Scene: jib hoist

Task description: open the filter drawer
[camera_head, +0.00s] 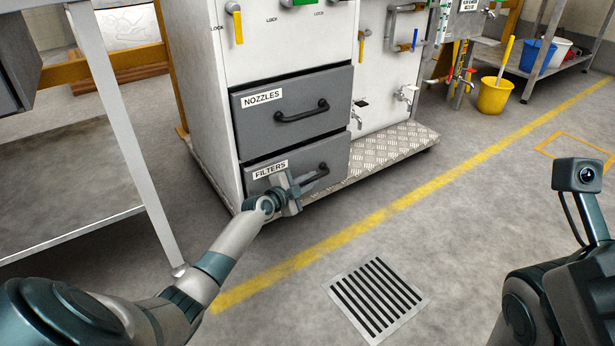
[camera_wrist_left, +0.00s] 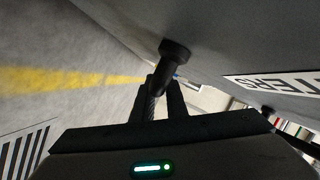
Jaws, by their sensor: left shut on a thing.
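The filter drawer (camera_head: 335,158) is the lower grey drawer of the white cabinet, labelled FILTERS, with a dark bar handle (camera_head: 318,174). It looks about flush with the drawer above, though my gripper hides part of its front. My left gripper (camera_head: 300,184) is at the handle, shut on it. In the left wrist view the two fingers (camera_wrist_left: 158,103) close around the dark handle (camera_wrist_left: 172,62), next to the grey drawer front (camera_wrist_left: 240,45). My right gripper is not in view; only part of my right arm shows at the right edge.
The NOZZLES drawer (camera_head: 290,104) is shut above. A tread-plate step (camera_head: 390,148) runs along the cabinet's base to the right. The floor in front, with a grate (camera_head: 377,298), is clear.

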